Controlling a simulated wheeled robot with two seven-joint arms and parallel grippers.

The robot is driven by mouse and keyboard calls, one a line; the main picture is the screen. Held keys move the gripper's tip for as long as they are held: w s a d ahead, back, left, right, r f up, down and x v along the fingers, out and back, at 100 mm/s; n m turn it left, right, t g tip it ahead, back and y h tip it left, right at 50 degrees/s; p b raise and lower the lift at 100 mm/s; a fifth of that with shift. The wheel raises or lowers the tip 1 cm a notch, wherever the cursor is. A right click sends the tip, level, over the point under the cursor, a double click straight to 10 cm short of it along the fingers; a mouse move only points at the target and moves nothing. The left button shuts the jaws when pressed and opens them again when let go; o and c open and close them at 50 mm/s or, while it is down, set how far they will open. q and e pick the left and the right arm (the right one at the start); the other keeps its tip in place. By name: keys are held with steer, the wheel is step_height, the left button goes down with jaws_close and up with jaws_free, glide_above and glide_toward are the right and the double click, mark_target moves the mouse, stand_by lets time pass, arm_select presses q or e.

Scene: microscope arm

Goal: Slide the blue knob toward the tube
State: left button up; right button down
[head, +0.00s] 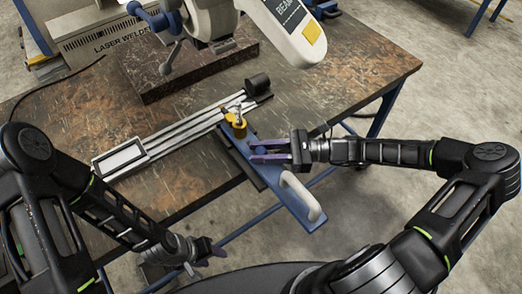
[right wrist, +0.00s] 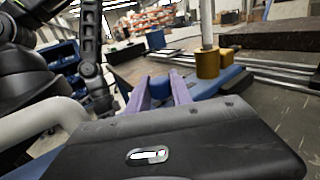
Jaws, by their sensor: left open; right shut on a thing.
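A blue piece, which I take for the blue knob (right wrist: 160,86), shows between the purple fingers of my right gripper (right wrist: 160,92) in the right wrist view. In the head view my right gripper (head: 270,150) points left over a long blue bar (head: 240,152), its fingers closed around that piece, mostly hidden. A yellow clamp (head: 236,124) with a pale upright rod sits on the bar's upper end, just beyond the fingertips. A white tubular handle (head: 302,196) is on the lower end. I cannot tell which part is the tube. My left gripper (head: 208,252) is open and empty, low in front.
A dark block (head: 195,72) and a large white machine arm (head: 290,30) stand behind. The table's right side is clear.

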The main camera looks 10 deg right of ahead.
stand_by(0.8)
steer(key=w, duration=0.1)
steer(key=w+a, duration=0.1)
steer(key=w, duration=0.1)
steer(key=shift+a, duration=0.15)
steer(key=c, duration=1.1)
jaws_free()
steer(key=shift+c, duration=0.2)
steer(key=d, duration=0.2)
steer(key=s+d+b, duration=0.1)
steer(key=d, duration=0.2)
steer(key=d+b, duration=0.1)
steer(key=d, duration=0.1)
steer(key=shift+s+d, duration=0.25)
steer(key=shift+d, duration=0.1)
